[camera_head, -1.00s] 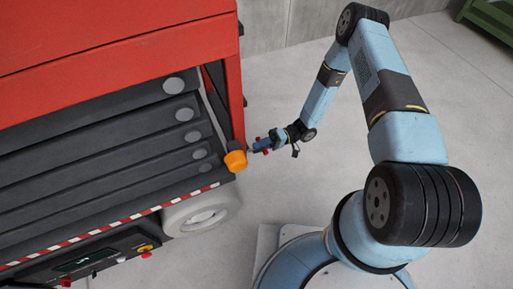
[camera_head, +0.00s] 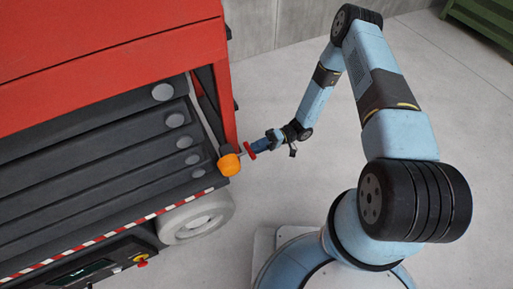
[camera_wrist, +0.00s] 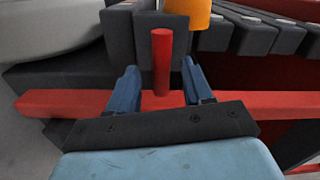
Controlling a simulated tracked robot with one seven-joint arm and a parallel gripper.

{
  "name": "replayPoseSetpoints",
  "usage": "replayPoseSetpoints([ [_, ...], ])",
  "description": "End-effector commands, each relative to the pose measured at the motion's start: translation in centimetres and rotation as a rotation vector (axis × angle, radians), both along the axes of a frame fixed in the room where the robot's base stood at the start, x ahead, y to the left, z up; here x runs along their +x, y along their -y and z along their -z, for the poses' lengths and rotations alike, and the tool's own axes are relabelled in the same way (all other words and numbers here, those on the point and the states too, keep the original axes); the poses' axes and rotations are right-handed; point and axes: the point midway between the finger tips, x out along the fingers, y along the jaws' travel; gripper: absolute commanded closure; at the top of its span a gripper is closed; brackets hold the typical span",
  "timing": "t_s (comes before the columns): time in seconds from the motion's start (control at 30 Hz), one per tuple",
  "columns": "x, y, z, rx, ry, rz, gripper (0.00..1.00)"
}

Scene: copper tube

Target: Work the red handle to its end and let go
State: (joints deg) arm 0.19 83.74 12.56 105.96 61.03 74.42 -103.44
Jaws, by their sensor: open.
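The red handle (camera_head: 250,150) sticks out beside an orange cap (camera_head: 229,165) at the lower corner of the red and dark grey machine. In the wrist view, a red upright rod (camera_wrist: 161,60), which looks like the handle, stands between my two blue fingers. My gripper (camera_head: 259,147) points left at the handle in the head view. It also shows in the wrist view (camera_wrist: 160,78), open, with a visible gap on both sides of the rod. I cannot tell how deep the rod sits between the fingers.
The red post (camera_head: 222,100) of the machine rises close behind the handle. A pale wheel (camera_head: 197,216) is below it, and a control panel (camera_head: 90,267) is at lower left. The grey floor (camera_head: 300,190) right of the machine is clear.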

Motion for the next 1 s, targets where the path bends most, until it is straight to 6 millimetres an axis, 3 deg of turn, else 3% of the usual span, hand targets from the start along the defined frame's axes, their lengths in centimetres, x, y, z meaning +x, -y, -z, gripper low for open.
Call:
replayPoseSetpoints([
  [0.6, 5.9, 9.3, 0.2, -0.002, 0.001, 0.004, 0.49],
  [0.8, 6.9, 10.9, 0.2, -0.002, 0.000, 0.002, 0.49],
  [1.0, 7.2, 11.3, 0.2, -0.002, 0.000, 0.001, 0.49],
])
